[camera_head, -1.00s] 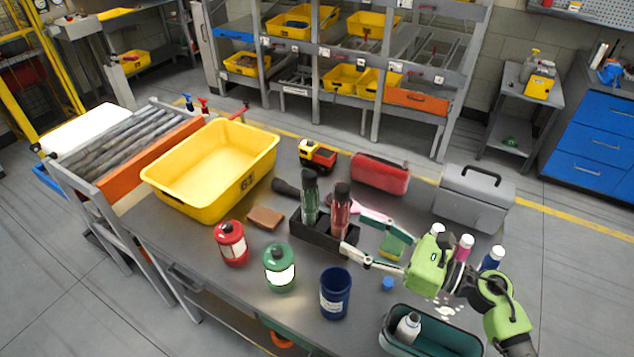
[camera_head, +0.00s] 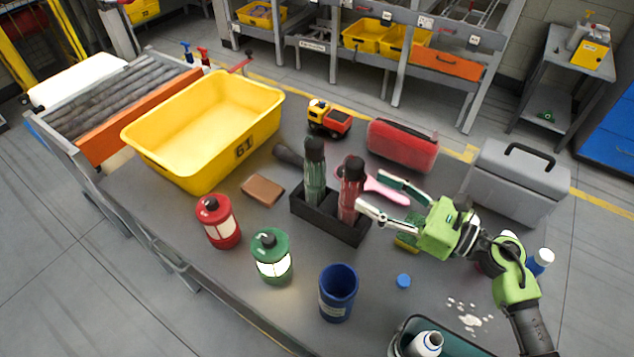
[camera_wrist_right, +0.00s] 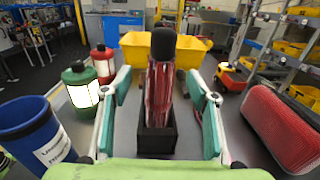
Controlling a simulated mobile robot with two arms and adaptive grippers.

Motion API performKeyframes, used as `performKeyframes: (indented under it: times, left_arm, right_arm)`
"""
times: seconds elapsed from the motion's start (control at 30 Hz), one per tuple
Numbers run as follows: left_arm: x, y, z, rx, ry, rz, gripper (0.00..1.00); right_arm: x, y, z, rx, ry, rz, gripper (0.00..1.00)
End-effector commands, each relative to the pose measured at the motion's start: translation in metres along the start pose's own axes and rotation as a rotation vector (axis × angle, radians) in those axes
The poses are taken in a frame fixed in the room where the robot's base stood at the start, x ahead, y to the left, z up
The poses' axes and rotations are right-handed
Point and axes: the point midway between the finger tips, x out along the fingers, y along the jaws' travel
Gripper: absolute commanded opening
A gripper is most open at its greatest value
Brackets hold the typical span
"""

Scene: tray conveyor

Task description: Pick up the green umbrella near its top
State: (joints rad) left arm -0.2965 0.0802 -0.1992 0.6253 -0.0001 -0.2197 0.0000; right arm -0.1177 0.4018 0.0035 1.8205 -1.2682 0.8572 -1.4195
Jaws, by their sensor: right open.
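The green umbrella (camera_head: 315,178) is folded, with a black top, and stands upright in the left part of a black holder (camera_head: 328,222) on the table. A red umbrella (camera_head: 350,190) with a dark handle stands in the same holder to its right. My right gripper (camera_head: 368,192) is open and empty, just right of the red umbrella. In the right wrist view the red umbrella (camera_wrist_right: 160,90) stands centred beyond and between the open fingers (camera_wrist_right: 160,108). The green umbrella is not visible there, probably hidden behind the red one. My left gripper is not in view.
Around the holder are a yellow bin (camera_head: 160,165), a red lantern (camera_head: 218,222), a green lantern (camera_head: 271,257), a blue cup (camera_head: 338,292), a brown block (camera_head: 262,190), a red case (camera_head: 402,146) and a grey toolbox (camera_head: 515,185). A yellow-green sponge (camera_head: 407,243) lies below my right gripper.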

Motion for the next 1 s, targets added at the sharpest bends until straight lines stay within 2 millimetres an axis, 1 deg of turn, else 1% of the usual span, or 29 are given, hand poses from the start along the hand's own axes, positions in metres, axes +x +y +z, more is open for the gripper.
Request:
performKeyframes:
  times: [0.07,0.17,0.3,0.4,0.5,0.67,0.9,1.0]
  left_arm:
    - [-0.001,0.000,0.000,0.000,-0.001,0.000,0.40]
    - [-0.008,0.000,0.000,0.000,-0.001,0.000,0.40]
    - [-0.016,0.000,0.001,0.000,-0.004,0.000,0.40]
    - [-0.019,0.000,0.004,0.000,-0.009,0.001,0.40]
    - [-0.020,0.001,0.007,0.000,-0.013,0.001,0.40]
    - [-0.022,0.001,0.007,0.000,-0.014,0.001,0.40]
    - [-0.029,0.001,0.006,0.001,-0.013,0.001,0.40]
    - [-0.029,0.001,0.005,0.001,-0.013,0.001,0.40]
  right_arm:
    - [0.007,0.000,-0.001,0.001,-0.003,-0.001,0.54]
    - [0.024,0.000,0.003,0.001,-0.005,0.000,0.54]
    - [0.053,-0.001,0.003,0.001,-0.004,0.000,0.54]
    - [0.070,-0.001,0.001,0.001,-0.003,0.000,0.54]
    - [0.081,-0.001,0.000,0.000,-0.002,0.000,0.54]
    - [0.090,0.000,0.000,0.002,-0.002,0.000,0.54]
    - [0.126,-0.002,0.000,0.002,-0.003,0.000,0.54]
    - [0.135,-0.002,-0.001,0.000,-0.001,0.000,0.54]
